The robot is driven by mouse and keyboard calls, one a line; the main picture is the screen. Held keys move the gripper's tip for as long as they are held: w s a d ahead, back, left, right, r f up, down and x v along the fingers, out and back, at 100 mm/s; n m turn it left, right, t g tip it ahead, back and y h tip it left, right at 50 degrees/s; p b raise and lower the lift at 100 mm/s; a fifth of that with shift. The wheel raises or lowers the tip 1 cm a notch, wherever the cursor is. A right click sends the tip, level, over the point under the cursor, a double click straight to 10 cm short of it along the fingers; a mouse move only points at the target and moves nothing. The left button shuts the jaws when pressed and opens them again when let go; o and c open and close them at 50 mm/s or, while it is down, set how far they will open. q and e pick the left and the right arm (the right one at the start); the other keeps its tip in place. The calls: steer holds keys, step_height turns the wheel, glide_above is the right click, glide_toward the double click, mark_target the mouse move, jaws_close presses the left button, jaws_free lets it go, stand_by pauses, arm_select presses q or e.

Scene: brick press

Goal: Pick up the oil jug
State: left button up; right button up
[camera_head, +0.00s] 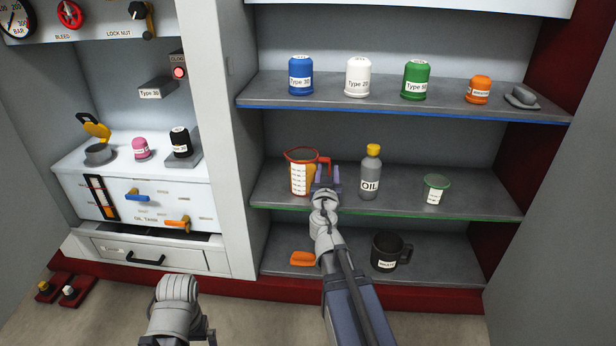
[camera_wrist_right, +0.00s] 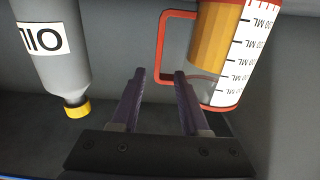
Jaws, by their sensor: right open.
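The jug (camera_head: 301,173) with a red rim, red handle and white scale, holding something amber, stands upright on the middle shelf. It shows upside down at the upper right of the right wrist view (camera_wrist_right: 223,50). My right gripper (camera_head: 326,176) is open and empty at the jug's handle side. In the wrist view its fingertips (camera_wrist_right: 160,76) lie on either side of the red handle's line; whether the handle is between them in depth I cannot tell. A grey bottle labelled OIL (camera_head: 371,174) with a yellow cap stands to the right. My left gripper's fingers are not in view.
A green-lidded cup (camera_head: 435,189) stands farther right on the middle shelf (camera_head: 470,206). Several coloured canisters stand on the upper shelf (camera_head: 440,103). A dark mug (camera_head: 387,252) and an orange piece (camera_head: 303,259) are on the lower shelf. The press panel is at the left.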

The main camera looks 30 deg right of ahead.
mark_target(330, 160)
steer(key=shift+d+x, duration=0.2)
steer(key=shift+x, duration=3.5)
steer(key=shift+s+f, duration=0.1)
steer(key=shift+s, duration=0.1)
jaws_close()
